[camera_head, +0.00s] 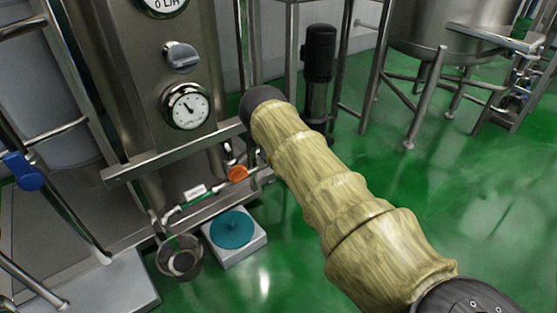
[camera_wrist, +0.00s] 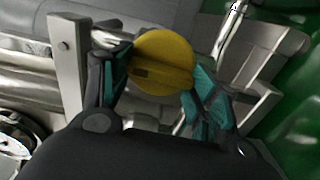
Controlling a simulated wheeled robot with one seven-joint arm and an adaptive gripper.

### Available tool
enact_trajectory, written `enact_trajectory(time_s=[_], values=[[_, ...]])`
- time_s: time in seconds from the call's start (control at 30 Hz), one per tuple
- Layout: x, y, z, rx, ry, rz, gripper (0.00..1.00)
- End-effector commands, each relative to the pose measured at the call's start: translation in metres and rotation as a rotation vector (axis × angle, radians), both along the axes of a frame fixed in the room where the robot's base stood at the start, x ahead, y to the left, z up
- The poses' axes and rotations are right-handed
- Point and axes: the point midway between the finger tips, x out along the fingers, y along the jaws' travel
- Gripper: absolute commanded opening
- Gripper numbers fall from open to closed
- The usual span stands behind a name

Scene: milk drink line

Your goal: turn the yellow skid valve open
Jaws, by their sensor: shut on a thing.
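The yellow skid valve (camera_wrist: 165,52) is a round yellow knob with a raised bar across its face, in the upper middle of the wrist view. The bar runs roughly left to right, dipping slightly to the right. My gripper (camera_wrist: 161,68) is shut on the knob, with one teal-padded finger at its left and the other at its right. The knob's lower edge is close to the dark gripper body. In the head view I cannot make out the yellow valve or my gripper; my sleeved arm covers the middle of the picture.
Green floor (camera_head: 450,200) is open at right.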

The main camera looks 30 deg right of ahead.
Motion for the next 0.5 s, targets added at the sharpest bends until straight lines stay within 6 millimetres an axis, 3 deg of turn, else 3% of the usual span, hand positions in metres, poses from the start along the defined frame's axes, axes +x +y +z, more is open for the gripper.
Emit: enact_trajectory(time_s=[0.5], values=[[-0.0021, -0.0003, -0.0030, -0.046, 0.001, -0.001, 0.37]])
